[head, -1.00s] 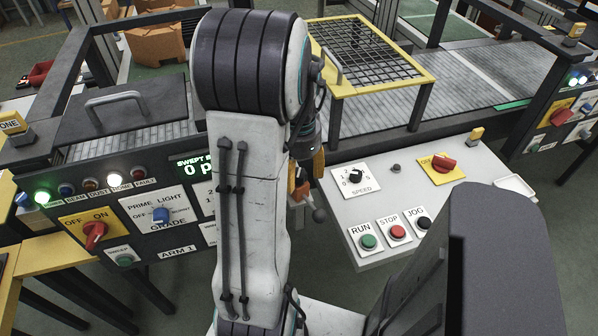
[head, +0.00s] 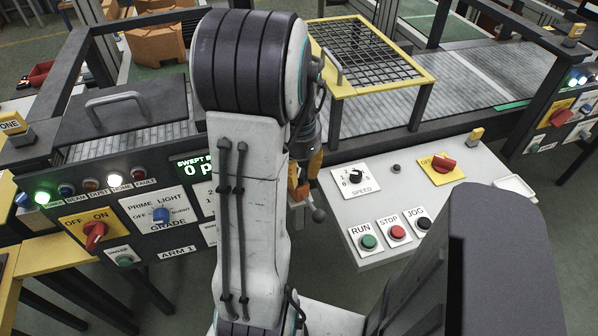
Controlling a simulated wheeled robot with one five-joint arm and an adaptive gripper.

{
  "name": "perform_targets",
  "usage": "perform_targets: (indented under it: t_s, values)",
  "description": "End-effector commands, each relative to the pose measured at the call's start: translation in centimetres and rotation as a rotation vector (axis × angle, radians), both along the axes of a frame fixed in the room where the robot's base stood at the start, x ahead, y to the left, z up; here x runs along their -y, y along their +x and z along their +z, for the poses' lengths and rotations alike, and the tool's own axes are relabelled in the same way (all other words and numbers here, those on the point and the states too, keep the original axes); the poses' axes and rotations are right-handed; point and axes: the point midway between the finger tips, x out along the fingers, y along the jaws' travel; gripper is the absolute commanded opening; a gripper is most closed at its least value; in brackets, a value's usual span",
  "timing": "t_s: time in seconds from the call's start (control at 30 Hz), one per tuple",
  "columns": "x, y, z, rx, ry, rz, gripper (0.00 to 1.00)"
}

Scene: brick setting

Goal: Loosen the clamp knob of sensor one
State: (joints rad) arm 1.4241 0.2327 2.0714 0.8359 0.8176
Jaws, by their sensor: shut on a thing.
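My gripper (head: 304,187), with orange fingers, shows in the head view just right of my white forearm, by the left edge of the control panel. It is shut on a small part there, which I take to be the clamp knob; the forearm and fingers hide most of it. A small grey rounded end (head: 319,215) sticks out just below the fingers. I cannot see the sensor itself or its clamp clearly.
A grey panel (head: 445,205) with a speed dial, run, stop and jog buttons and a red switch (head: 444,163) lies close to the right. A yellow-framed mesh guard (head: 432,78) stands behind. A cabinet with a grade knob (head: 160,214) is at the left.

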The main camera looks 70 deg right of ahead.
Motion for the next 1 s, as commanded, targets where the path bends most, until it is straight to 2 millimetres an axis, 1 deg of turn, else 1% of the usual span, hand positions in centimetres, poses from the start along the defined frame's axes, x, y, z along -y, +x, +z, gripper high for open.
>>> perform_targets:
  t_s: [0.07,0.3,0.4,0.73,0.77,1.0]
  values:
    - [-0.05,-0.01,-0.15,0.0,0.003,0.028,0.01]
    - [-0.08,-0.02,-0.21,0.0,0.004,0.208,0.01]
    - [-0.09,-0.02,-0.21,-0.001,0.004,0.253,0.01]
    - [-0.13,-0.02,-0.22,-0.001,0.006,0.27,0.01]
    - [-0.13,-0.02,-0.22,-0.001,0.006,0.27,0.35]
    - [-0.08,-0.02,-0.14,0.0,0.004,0.27,0.57]
